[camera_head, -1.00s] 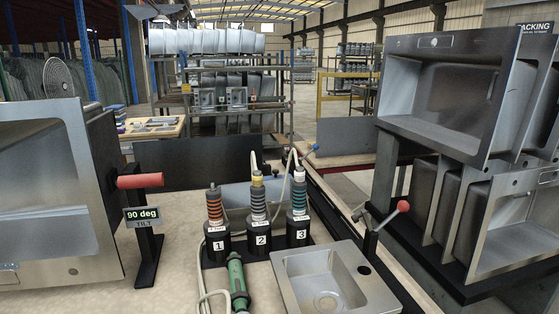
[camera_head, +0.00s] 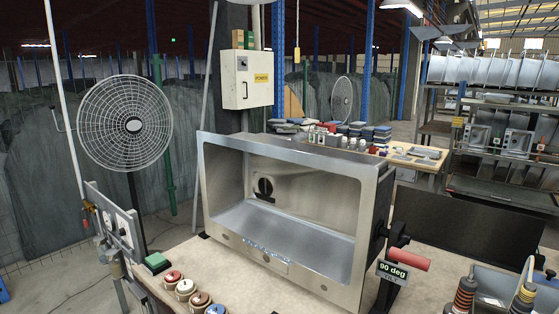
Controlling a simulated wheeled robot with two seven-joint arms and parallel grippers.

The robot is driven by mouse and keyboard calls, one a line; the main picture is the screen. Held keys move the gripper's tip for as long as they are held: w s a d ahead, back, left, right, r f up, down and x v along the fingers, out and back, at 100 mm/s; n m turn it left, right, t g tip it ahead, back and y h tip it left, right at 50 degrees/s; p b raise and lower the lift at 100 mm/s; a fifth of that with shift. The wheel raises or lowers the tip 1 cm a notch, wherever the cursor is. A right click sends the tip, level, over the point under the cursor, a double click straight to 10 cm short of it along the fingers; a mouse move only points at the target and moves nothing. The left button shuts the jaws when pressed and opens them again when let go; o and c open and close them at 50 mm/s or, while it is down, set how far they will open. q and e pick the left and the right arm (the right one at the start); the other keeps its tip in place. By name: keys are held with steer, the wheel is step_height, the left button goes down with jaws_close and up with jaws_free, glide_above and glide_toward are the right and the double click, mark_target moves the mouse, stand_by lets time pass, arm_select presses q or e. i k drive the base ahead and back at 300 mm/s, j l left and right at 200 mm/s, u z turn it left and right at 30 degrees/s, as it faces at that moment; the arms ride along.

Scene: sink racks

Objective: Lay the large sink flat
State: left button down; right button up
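The large sink (camera_head: 290,263) stands upright on its side on the workbench, with its open basin facing me. A round drain hole shows in the basin's back wall. A tilt stand with a red handle (camera_head: 408,259) is beside the sink's right side. Its display (camera_head: 393,272) reads "90 deg" over "TILT". Neither of my grippers is in view.
Several coloured knobs or buttons (camera_head: 186,287) stand at the bench's front left, near a green block (camera_head: 156,262). A tall fan (camera_head: 124,123) stands to the left. Black-based tools (camera_head: 466,294) are at the lower right. A table with stacked items (camera_head: 420,157) is behind.

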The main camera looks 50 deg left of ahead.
mark_target(324, 221)
steer(key=u, duration=1.95)
steer(key=i+l+u, duration=0.2)
